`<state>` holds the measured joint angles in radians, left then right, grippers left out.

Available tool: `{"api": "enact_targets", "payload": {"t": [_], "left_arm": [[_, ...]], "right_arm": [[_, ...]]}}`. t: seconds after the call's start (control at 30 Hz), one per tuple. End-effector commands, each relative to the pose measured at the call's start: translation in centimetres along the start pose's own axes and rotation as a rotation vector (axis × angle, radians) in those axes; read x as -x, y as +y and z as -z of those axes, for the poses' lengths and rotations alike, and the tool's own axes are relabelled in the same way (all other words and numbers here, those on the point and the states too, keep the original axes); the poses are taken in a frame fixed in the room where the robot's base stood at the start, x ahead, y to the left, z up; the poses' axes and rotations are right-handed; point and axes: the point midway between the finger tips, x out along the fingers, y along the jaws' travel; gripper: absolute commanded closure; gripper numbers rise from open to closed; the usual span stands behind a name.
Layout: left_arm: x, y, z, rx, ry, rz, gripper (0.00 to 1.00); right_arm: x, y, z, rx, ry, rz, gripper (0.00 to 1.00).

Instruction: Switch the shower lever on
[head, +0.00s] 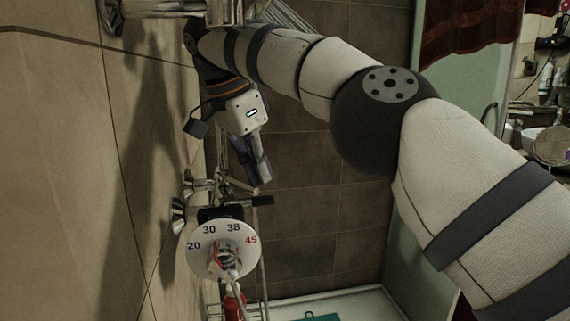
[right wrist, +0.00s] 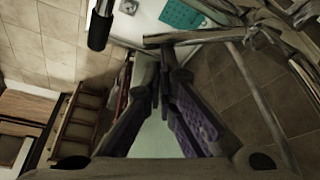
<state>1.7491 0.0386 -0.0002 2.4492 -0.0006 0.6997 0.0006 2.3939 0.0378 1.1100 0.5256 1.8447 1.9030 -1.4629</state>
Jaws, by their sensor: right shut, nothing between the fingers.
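The shower mixer shows in the head view with a round white temperature dial (head: 225,249) marked 20, 30, 38 and 45. Just behind the dial, a lever with a black end (head: 258,200) sticks out to the right. A black cylindrical end, seemingly the same lever (right wrist: 100,29), shows at the upper left of the right wrist view. My right gripper (head: 262,181) points down just above the lever, its fingers shut and empty. Its fingertips also show in the right wrist view (right wrist: 167,50), to the right of the black end and apart from it. My left gripper is not in view.
Metal pipes (right wrist: 275,35) and wire shelving lie close to the fingers. The tiled wall (head: 75,170) runs along the left. Below is a white shower tray (head: 345,303) with a teal item (head: 318,317).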

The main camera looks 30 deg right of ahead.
Motion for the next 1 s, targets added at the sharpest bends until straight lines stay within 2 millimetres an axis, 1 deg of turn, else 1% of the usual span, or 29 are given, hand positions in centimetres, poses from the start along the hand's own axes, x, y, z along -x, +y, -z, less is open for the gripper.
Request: {"api": "enact_targets", "payload": {"t": [0.1,0.2,0.77,0.87,0.97,1.0], "left_arm": [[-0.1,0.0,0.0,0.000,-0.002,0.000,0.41],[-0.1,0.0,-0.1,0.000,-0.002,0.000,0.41],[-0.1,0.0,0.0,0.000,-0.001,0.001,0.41],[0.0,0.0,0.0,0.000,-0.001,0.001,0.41],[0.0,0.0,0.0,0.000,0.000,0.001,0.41],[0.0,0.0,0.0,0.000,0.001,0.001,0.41]], "right_arm": [[0.3,-0.1,-1.1,0.010,-0.001,0.003,1.00],[0.5,-0.1,-1.5,0.013,-0.001,0.005,1.00],[0.6,-0.1,-1.5,0.014,-0.001,0.006,1.00],[0.4,-0.1,-1.1,0.011,-0.001,0.004,1.00],[-0.1,0.1,0.5,-0.004,-0.001,-0.001,1.00],[-0.5,0.1,1.4,-0.012,-0.002,-0.004,1.00]]}}
